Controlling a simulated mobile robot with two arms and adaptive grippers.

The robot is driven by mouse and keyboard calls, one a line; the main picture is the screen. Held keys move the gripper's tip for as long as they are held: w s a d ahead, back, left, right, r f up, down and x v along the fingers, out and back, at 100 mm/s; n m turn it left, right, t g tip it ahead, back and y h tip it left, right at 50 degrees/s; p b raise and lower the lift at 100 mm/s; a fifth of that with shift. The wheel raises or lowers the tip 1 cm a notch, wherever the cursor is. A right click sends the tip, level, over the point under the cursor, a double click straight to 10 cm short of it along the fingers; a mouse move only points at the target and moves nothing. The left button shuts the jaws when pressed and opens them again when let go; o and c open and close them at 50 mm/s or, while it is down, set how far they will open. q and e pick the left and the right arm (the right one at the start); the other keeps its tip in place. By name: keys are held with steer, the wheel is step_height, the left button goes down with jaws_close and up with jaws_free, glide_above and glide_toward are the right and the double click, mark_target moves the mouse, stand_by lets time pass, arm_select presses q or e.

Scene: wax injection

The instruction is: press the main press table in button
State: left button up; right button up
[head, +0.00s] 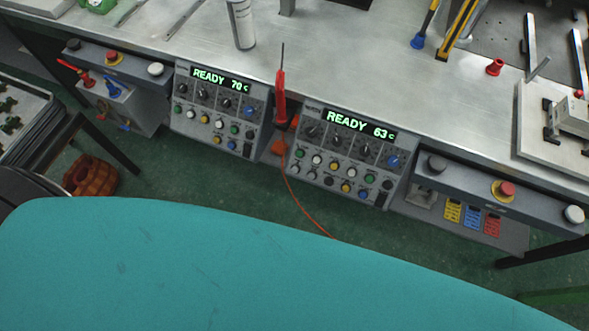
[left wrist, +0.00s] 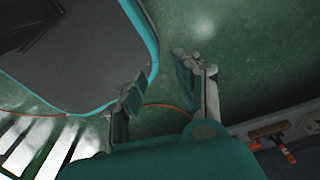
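Two grey control panels hang on the front edge of the metal press table (head: 330,70) in the head view. The left panel (head: 216,107) reads "READY 70 c" and the right panel (head: 345,155) reads "READY 63 c". Each has dark knobs, a blue knob and rows of white, yellow, green, blue and black buttons. Button labels are too small to read, so I cannot tell which is the table in button. My left gripper (left wrist: 166,80) shows in the left wrist view, open and empty over the green floor, apart from the panels. My right gripper is in neither view.
Red buttons (head: 507,189) and (head: 113,58) sit on the table's front rails at both ends. A red pen-like tool (head: 281,102) with an orange cord stands between the panels. Orange cord crosses the floor. A white cylinder (head: 242,22) stands on the table.

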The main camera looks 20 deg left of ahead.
arm_select(q)
jaws_close()
steer(key=shift+a, duration=0.1)
stand_by(1.1)
